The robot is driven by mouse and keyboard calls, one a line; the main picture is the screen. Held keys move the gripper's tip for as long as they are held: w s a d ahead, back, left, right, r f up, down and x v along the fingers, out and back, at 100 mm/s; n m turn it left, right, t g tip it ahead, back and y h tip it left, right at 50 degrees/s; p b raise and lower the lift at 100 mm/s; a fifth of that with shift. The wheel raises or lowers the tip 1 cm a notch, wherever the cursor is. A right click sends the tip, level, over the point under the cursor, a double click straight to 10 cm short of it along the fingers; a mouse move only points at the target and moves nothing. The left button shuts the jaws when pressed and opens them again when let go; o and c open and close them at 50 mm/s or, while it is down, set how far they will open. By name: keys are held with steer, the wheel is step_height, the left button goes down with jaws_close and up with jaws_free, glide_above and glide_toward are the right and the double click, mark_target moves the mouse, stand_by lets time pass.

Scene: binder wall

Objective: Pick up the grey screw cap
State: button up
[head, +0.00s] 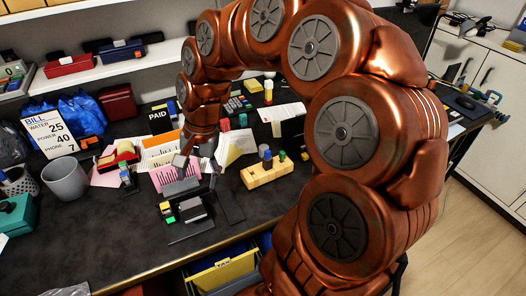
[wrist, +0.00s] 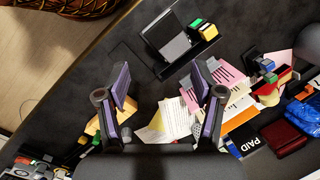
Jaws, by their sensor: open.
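In the head view, my gripper (head: 196,168) hangs over the desk among papers, near the pink card holder (head: 170,177). A small light grey piece (wrist: 196,128) shows beside the right finger in the wrist view, partly hidden by it. It may be the grey screw cap, but I cannot tell for sure. In the head view I make out no clear screw cap; my arm hides part of the desk.
A black tray with a grey block (head: 192,210) stands at the desk's front, also in the wrist view (wrist: 176,48). A wooden block with pegs (head: 267,173) is to the right. A grey cup (head: 65,179) and bill sign (head: 49,132) stand left. The front left desk is bare.

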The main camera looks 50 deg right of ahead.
steer(key=w+d+f+m+t, duration=0.1)
steer(key=w+d+f+m, duration=0.1)
steer(key=w+d+m, duration=0.6)
steer(key=m+t, duration=0.2)
steer(key=m, duration=1)
glide_above(264, 147)
steer(key=s, duration=0.3)
step_height(264, 147, down, 10)
steer(key=f, duration=0.1)
steer(key=shift+h, duration=0.3)
steer(key=shift+w+d+p+x, duration=0.15)
steer(key=shift+d+p+x, duration=0.1)
steer(key=shift+x, duration=0.85)
steer(key=shift+w+d+p+x, duration=0.15)
steer(key=shift+p+x, duration=0.05)
steer(key=shift+x, duration=0.9)
steer(key=shift+w+d+p+x, duration=0.15)
steer(key=shift+w+p+x, duration=0.1)
steer(key=shift+x, duration=0.85)
steer(key=shift+t, duration=0.3)
steer(key=c, duration=0.8)
